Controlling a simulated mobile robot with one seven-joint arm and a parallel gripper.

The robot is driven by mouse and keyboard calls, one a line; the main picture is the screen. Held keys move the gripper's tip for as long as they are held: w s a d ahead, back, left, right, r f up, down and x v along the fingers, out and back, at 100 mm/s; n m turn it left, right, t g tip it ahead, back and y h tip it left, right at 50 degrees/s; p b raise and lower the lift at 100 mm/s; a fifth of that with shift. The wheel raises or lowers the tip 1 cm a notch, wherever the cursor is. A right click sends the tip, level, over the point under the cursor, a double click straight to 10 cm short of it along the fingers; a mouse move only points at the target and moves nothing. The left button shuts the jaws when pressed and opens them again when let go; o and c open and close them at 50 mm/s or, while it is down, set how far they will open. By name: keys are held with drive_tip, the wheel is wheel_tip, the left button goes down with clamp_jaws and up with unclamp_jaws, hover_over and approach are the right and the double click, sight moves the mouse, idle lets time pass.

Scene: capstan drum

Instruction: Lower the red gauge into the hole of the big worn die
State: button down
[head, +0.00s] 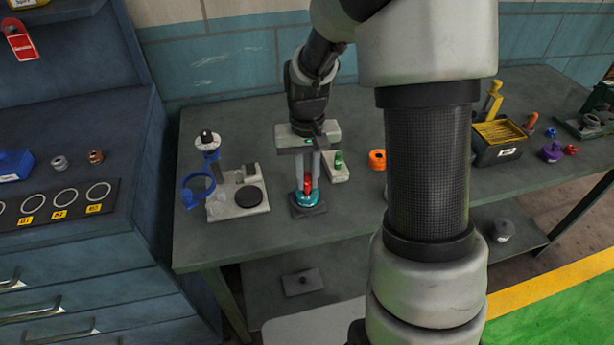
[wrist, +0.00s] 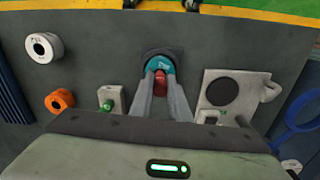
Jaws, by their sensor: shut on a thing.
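The red gauge (head: 307,185) is upright between the fingers of my gripper (head: 307,178). It also shows in the wrist view (wrist: 161,79), with my gripper (wrist: 164,88) shut on it. A teal ring-shaped die (head: 305,199) lies on a dark square base on the bench, directly under the gauge. The wrist view shows the teal die (wrist: 153,64) close around or just beneath the gauge's tip. The gauge and fingers hide the hole, so I cannot tell whether the tip is inside it. No wear on the die can be made out.
A pale fixture with a black disc (head: 249,196) and a blue ring (head: 198,189) stand to the left. A small green-knobbed block (head: 338,163) and an orange ring (head: 377,159) are close on the right. The bench front (head: 270,238) is clear.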

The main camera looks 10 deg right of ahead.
drive_tip(key=shift+f+b, duration=0.5)
drive_tip(key=shift+f, duration=0.45)
idle(2.8)
idle(0.9)
drive_tip(key=c, duration=1.6)
unclamp_jaws()
wheel_tip(320, 180, up, 17)
drive_tip(key=shift+r+p, duration=0.2)
drive_tip(key=shift+p, duration=0.9)
